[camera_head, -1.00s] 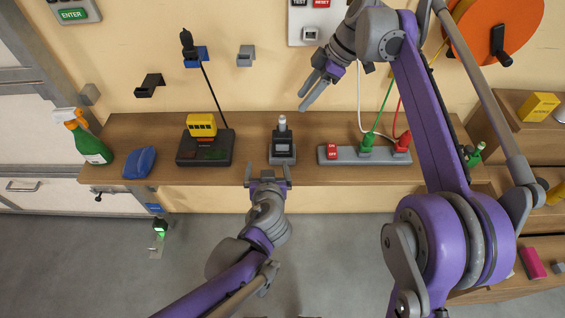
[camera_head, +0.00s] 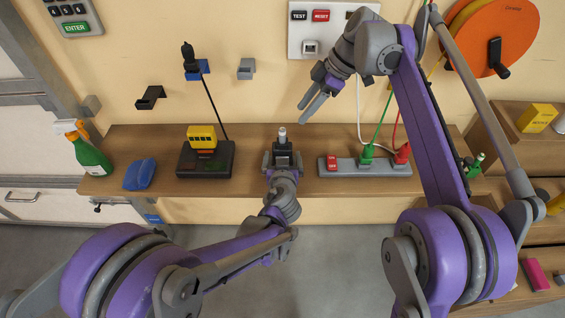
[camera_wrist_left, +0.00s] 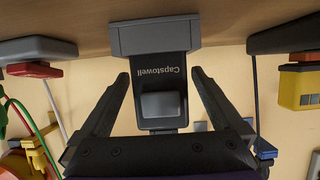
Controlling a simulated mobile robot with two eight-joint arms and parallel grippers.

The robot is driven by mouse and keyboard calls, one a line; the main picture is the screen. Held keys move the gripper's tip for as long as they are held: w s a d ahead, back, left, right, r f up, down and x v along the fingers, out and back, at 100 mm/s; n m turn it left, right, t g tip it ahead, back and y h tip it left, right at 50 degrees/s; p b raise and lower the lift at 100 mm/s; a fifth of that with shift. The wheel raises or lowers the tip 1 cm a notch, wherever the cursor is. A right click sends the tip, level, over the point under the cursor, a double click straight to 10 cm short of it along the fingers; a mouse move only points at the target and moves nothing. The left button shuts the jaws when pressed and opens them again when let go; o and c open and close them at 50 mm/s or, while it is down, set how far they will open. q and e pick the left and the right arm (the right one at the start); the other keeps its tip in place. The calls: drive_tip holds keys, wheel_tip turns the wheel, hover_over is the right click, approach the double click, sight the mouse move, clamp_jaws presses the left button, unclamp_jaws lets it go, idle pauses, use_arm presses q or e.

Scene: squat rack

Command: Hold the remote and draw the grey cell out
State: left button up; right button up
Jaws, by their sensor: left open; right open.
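The dark remote (camera_head: 283,148) stands upright in a grey holder on the wooden shelf. A pale grey cylinder, seemingly the grey cell (camera_head: 282,132), sticks up from its top. In the left wrist view the remote (camera_wrist_left: 162,68) appears upside down, with "Capstowell" lettering and a grey button, its base in the grey holder (camera_wrist_left: 154,36). The cell is not visible there. My left gripper (camera_head: 283,160) is open, one finger on each side of the remote, with gaps visible in the wrist view. My right gripper (camera_head: 303,114) is open and empty, above and right of the cell.
On the shelf (camera_head: 240,185), a black device with a yellow block (camera_head: 201,136) stands left of the remote. A power strip (camera_head: 365,167) with green and red plugs lies to the right. A blue object (camera_head: 140,174) and a green spray bottle (camera_head: 91,155) are farther left.

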use_arm(q)
drive_tip(key=shift+w+f, duration=0.1)
drive_tip(key=shift+w, duration=0.15)
clamp_jaws()
idle(0.8)
idle(0.8)
idle(1.2)
